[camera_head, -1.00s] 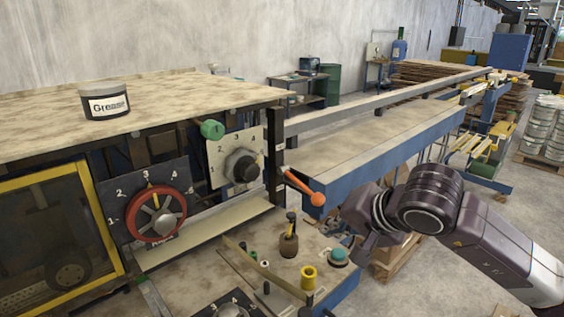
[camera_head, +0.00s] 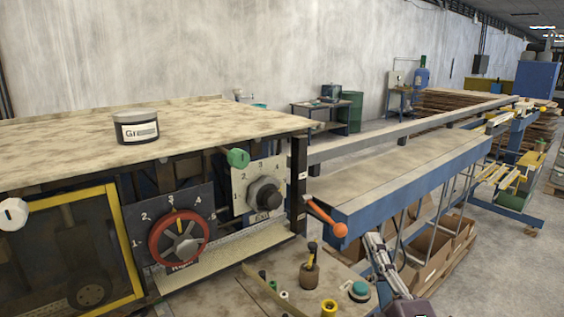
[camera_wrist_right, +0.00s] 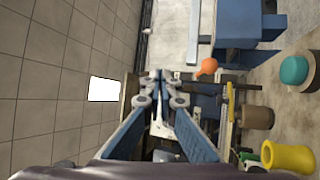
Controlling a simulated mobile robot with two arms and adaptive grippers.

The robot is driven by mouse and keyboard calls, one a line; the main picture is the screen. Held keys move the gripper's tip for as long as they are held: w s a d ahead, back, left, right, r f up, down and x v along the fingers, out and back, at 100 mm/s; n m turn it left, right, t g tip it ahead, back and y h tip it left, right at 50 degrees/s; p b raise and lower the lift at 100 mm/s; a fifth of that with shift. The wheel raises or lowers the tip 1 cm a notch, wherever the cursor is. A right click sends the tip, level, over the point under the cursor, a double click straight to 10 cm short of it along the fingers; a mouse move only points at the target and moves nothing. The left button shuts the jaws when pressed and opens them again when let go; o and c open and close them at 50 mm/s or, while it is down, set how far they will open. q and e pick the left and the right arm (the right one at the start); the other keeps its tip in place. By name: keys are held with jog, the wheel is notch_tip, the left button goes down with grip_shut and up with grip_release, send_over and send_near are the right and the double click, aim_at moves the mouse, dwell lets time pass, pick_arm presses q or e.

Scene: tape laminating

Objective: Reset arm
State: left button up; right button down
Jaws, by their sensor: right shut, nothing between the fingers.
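My right gripper (camera_head: 374,240) is at the lower right of the head view, to the right of the machine's front and close to the blue-edged table. It points up in the picture and looks shut and empty. In the right wrist view its fingers (camera_wrist_right: 159,82) come together with nothing held between them. My left gripper is out of view.
The machine has a red handwheel (camera_head: 180,237), a dark knob (camera_head: 265,194) and an orange-tipped lever (camera_head: 340,230); the lever also shows in the wrist view (camera_wrist_right: 208,66). A grease jar (camera_head: 136,127) stands on its top. A yellow part (camera_head: 328,308) and teal button (camera_head: 358,291) are below. Cardboard boxes (camera_head: 432,246) lie right.

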jog(key=s+d+f+m+g+h, duration=0.1)
jog(key=s+d+f+m+g, duration=0.2)
jog(key=f, duration=0.5)
jog(key=s+d+f+m+g+h, duration=0.15)
jog(key=f+m+g, duration=0.25)
jog(key=f, duration=0.4)
jog(key=s+d+f+m+g+h, duration=0.1)
jog(key=s+d+f+m+g, duration=0.2)
jog(key=f, duration=0.5)
jog(key=s+a+f+m+g+y, duration=0.1)
jog(key=s+a+f+m+g, duration=0.2)
jog(key=s+f, duration=0.6)
jog(key=s+a+f+m+g+y, duration=0.1)
jog(key=s+f+m+g, duration=0.2)
jog(key=s+f+g, duration=0.5)
jog(key=s+f+t+b, duration=0.1)
jog(key=s+f, duration=0.2)
jog(key=f, duration=1.1)
jog(key=s+f+b, duration=0.1)
jog(key=s+f, duration=0.1)
jog(key=f, duration=1.2)
jog(key=s+d+f+b, duration=0.1)
jog(key=s+d+f, duration=0.2)
jog(key=s+f, duration=1.2)
jog(key=shift+s+d+f+n+g, duration=0.15)
jog(key=shift+s+f+n+g, duration=0.2)
jog(key=shift+s, duration=0.25)
